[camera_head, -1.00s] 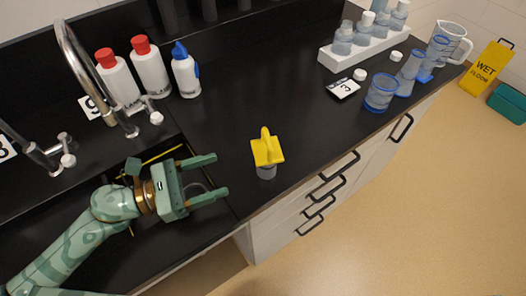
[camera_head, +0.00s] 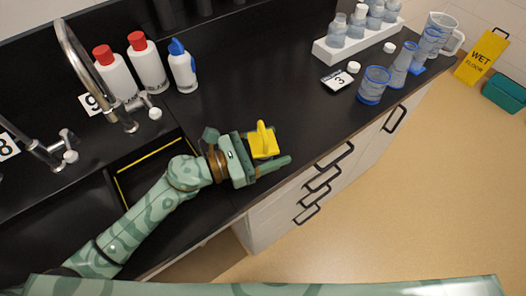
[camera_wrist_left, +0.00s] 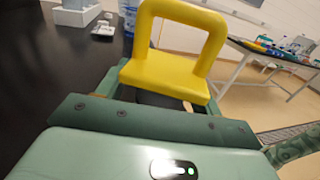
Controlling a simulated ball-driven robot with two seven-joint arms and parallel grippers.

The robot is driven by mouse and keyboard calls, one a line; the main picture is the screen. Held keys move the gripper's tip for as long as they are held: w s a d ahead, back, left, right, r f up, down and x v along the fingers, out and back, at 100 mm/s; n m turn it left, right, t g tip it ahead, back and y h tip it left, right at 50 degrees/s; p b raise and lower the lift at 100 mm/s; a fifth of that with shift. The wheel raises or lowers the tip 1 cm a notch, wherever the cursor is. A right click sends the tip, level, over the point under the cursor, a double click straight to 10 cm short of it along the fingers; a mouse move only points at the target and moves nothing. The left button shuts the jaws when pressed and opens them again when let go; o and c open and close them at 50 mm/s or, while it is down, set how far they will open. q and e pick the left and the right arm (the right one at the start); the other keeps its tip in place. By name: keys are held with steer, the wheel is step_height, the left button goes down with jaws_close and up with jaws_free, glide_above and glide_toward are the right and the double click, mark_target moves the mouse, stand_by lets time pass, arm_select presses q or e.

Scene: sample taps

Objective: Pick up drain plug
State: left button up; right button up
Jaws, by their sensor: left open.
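The drain plug is yellow with a raised loop handle (camera_head: 263,142) and stands upright on the black counter, right of the sink. Its handle and flat yellow top fill the upper middle of the left wrist view (camera_wrist_left: 172,72). My left gripper (camera_head: 268,150) is open, with its fingers on either side of the plug. I cannot tell whether they touch it. The plug's lower part is hidden by the gripper. My right gripper does not show in either view.
The sink (camera_head: 150,170) lies left of the plug. Bottles with red caps (camera_head: 146,63) and a blue-capped bottle (camera_head: 182,68) stand behind. A white rack (camera_head: 350,45) and a blue-rimmed beaker (camera_head: 373,86) stand at the right.

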arm_select(q)
steer(key=c, duration=1.2)
